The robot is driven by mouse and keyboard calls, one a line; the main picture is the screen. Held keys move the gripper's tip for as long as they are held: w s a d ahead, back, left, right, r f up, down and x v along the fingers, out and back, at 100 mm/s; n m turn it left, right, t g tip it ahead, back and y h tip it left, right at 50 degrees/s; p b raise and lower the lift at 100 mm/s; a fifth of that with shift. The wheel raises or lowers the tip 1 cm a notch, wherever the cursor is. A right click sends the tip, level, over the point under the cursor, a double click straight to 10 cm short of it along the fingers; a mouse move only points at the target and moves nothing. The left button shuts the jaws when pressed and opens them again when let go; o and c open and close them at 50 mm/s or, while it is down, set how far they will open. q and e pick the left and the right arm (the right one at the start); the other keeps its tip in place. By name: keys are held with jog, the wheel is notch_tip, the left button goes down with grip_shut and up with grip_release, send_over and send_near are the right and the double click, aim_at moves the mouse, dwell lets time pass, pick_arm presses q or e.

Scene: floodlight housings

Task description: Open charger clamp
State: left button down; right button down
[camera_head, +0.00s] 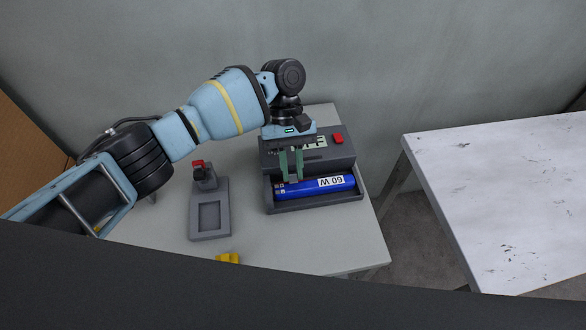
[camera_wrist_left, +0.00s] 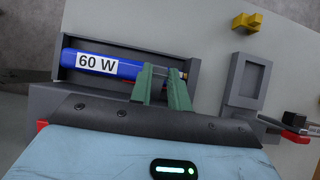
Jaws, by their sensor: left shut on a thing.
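The charger (camera_head: 315,205) is a dark grey box with a long open bay on the table. A blue battery (camera_head: 315,187) marked 60 W lies in the bay; it also shows in the wrist view (camera_wrist_left: 97,63). My left gripper (camera_head: 291,180) reaches down from above at the battery's left end. Its green fingers (camera_wrist_left: 161,75) stand apart along the battery's length, shut on a small part there, which I take to be the charger clamp; the fingers mostly hide it. The right gripper is not in view.
A yellow piece (camera_head: 228,258) lies near the table's front edge. A red button (camera_head: 337,138) sits on the charger. A white table (camera_head: 500,190) stands right, across a gap.

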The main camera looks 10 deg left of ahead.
pick_arm(q)
jog(key=shift+w+g, duration=0.1)
jog(key=shift+g, duration=0.2)
jog(key=c, duration=1.3)
grip_release()
jog(key=shift+b+v, duration=0.5)
jog(key=shift+v, duration=3.45)
jog(key=shift+a, duration=0.1)
